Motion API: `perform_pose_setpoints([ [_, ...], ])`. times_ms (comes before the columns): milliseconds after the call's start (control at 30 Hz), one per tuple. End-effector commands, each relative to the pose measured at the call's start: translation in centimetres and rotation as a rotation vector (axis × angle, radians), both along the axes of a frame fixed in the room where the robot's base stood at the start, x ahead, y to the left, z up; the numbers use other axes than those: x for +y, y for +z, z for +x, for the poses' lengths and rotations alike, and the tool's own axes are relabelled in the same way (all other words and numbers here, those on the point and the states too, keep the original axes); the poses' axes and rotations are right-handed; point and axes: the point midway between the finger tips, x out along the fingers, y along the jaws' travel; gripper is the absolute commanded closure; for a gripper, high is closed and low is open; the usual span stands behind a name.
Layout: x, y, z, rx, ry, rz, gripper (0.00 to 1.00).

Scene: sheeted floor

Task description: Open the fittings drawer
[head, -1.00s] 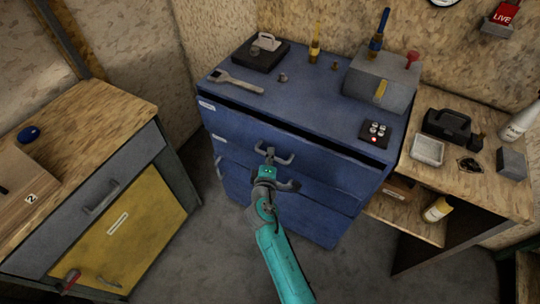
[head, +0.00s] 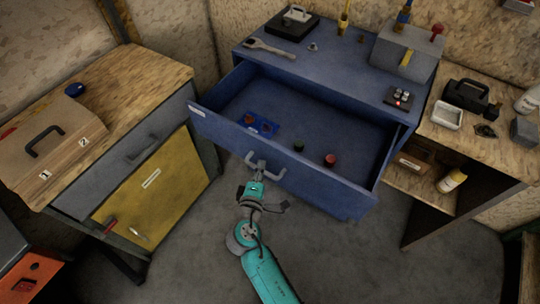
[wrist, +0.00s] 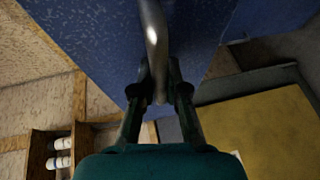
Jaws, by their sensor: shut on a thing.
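The top drawer (head: 318,188) of the blue cabinet (head: 325,62) stands pulled well out, its inside visible from above. In it lie a blue piece with small round parts (head: 262,125), a small green item (head: 299,146) and a red cylinder (head: 330,159). Its label is too small to read. The grey drawer handle (head: 281,174) is on the front panel. My gripper (head: 258,175) is shut on this handle. In the wrist view the metal handle (wrist: 152,25) runs between the fingers of my gripper (wrist: 160,82).
A red-orange box (head: 35,280) is at lower left. A wooden shelf unit (head: 480,150) stands at right. Grey floor (head: 400,275) is clear at lower right.

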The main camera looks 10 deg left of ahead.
Motion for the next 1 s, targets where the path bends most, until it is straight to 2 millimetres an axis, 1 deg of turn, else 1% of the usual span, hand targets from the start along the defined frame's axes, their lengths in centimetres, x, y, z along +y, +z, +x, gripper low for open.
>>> perform_pose_setpoints([
  [33, 0.5, -0.1, -0.9, 0.001, 0.005, -0.001, 1.0],
  [100, 0.7, -0.1, -1.9, 0.002, 0.003, -0.001, 1.0],
  [300, 1.4, 0.0, -3.5, 0.0, 0.002, -0.001, 1.0],
  [500, 1.5, 0.0, -4.0, 0.001, 0.0, 0.0, 1.0],
  [800, 1.5, 0.0, -4.0, 0.001, 0.0, 0.0, 1.0],
  [833, 1.5, 0.0, -4.0, 0.001, 0.0, 0.0, 0.8],
  [867, 1.5, 0.0, -4.0, 0.001, 0.0, 0.0, 0.72],
  [900, 1.5, 0.0, -4.0, 0.001, 0.0, 0.0, 0.62],
  [1000, 1.5, 0.0, -4.0, 0.0, 0.0, 0.0, 0.61],
])
